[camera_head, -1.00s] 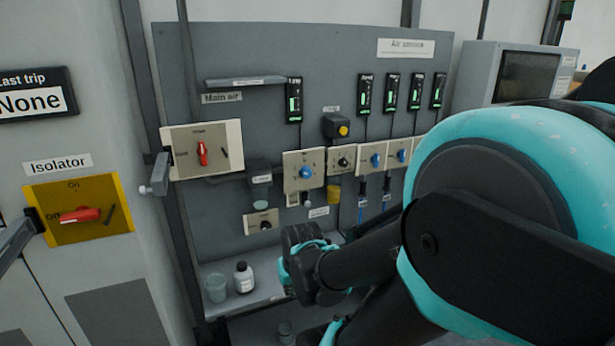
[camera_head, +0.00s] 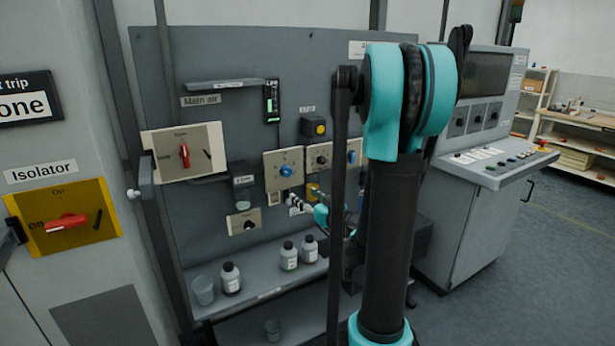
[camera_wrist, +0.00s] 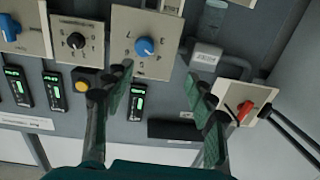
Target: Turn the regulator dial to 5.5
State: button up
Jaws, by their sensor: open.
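A blue dial (camera_head: 286,170) sits on a beige plate (camera_head: 270,184) on the grey panel, below a display with a green bar (camera_head: 271,101). It looks like the regulator dial. In the wrist view this blue dial (camera_wrist: 145,46) has marks around it, too small to read surely, and the display (camera_wrist: 137,102) appears below it. My gripper (camera_wrist: 157,75) is open, its fingers spread on either side of the dial's line, with the dial beyond the tips and no contact visible. In the head view my gripper (camera_head: 298,204) is small, below and right of the dial.
A red Main air switch (camera_head: 184,156) is at left, and a red Isolator handle (camera_head: 66,223) is further left. Other knobs (camera_head: 320,158) sit close on the right. Bottles (camera_head: 231,278) and a beaker (camera_head: 203,290) stand on the shelf below.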

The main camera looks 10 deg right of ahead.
jog(key=d, duration=0.2)
send_near(288, 173)
jog(key=shift+t+h, duration=0.4)
jog(key=x, duration=0.9)
jog(key=shift+w+a+f, duration=0.15)
jog(key=shift+a+f, duration=0.1)
jog(key=shift+a, duration=0.05)
jog(key=c, duration=1.2)
